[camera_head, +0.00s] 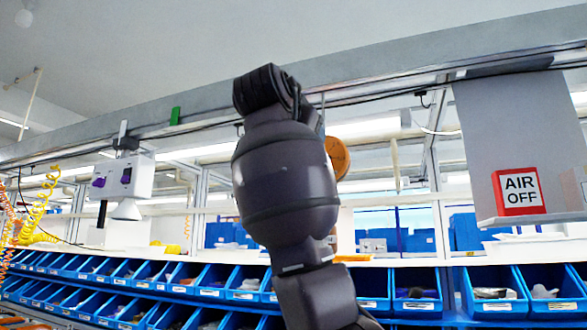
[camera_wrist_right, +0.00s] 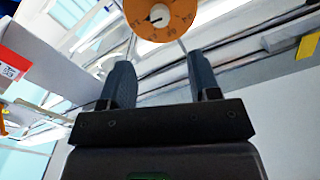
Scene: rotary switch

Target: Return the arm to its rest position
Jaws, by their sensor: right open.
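My right arm (camera_head: 286,185) rises through the middle of the head view, with its gripper hidden there. In the right wrist view, my right gripper (camera_wrist_right: 162,80) is open, its two dark fingers apart with nothing between them. An orange rotary dial (camera_wrist_right: 178,27) with a white centre and a dark pointer shows beyond the fingertips at the top. The gripper does not hold it. In the head view the dial (camera_head: 339,158) is partly hidden behind my arm. My left gripper is in neither view.
A grey panel (camera_head: 515,120) with a red-framed "AIR OFF" sign (camera_head: 520,190) stands at the right. Rows of blue bins (camera_head: 415,305) run along the bottom. A white device (camera_head: 125,178) hangs at the left. A metal beam (camera_head: 400,75) crosses above.

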